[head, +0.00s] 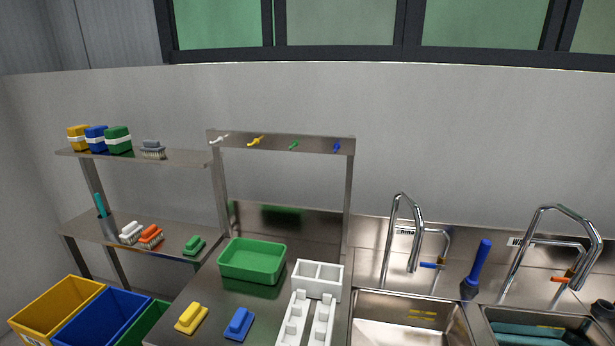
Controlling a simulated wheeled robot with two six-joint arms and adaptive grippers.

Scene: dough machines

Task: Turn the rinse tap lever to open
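Two chrome gooseneck taps stand behind the sinks at the right of the head view. The left tap (391,235) has a small blue lever (428,265) on the thin pipe beside its spout, sticking out to the left about level. The right tap (519,252) has a small orange lever (560,279), also sticking out to the left. A small label stands behind each tap. The right one seems to start with "W"; the left one is too small and covered to read surely. Neither of my grippers is in view, and nothing touches the levers.
A blue-handled tool (478,265) stands upright between the taps. The left sink (372,298) looks empty; the right sink (500,318) holds teal contents. A green tray (252,259), a white divided holder (318,275) and yellow and blue brushes cover the counter left of the sinks.

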